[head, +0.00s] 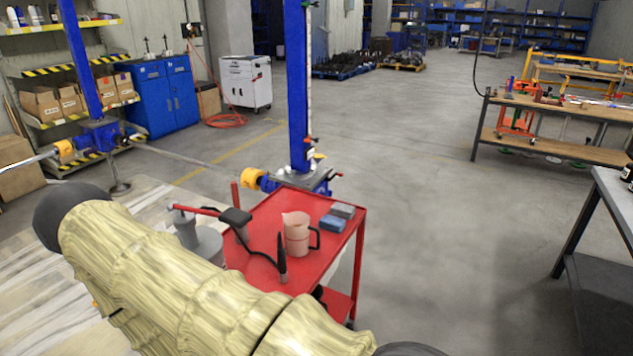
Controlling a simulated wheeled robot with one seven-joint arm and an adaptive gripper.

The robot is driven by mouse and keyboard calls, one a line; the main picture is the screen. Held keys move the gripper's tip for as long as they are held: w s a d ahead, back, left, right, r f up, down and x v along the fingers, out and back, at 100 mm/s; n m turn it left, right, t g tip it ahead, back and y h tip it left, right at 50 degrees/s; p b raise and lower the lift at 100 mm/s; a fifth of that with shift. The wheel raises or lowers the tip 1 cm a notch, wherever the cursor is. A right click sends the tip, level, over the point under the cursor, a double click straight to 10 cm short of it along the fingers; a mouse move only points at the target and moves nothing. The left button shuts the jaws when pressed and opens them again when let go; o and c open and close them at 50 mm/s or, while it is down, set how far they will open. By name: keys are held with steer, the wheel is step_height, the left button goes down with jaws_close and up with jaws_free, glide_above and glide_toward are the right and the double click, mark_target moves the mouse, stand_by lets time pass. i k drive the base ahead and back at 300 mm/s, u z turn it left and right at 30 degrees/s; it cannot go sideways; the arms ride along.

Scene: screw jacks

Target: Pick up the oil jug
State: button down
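The oil jug (298,232) is a pale pink, see-through jug with a dark handle on its right side. It stands upright on the top of a red cart (335,262), near the middle of the head view. My arm, in a pale yellow sleeve, crosses the lower left in front of the cart. My gripper is not in view, and nothing is seen touching the jug.
Two small blue-grey blocks (337,217) lie right of the jug. A dark slim tool (282,258) stands in front of it. A grey canister (207,243) stands left. Blue jack posts (298,90) rise behind. Floor right of the cart is clear, up to a workbench (612,200).

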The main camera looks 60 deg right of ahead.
mark_target(297, 227)
steer(key=k, duration=0.1)
steer(key=z, duration=3.1)
steer(key=k, duration=0.9)
steer(key=u, duration=1)
steer(key=i, duration=1)
steer(key=k, duration=0.5)
steer(key=u, duration=1.25)
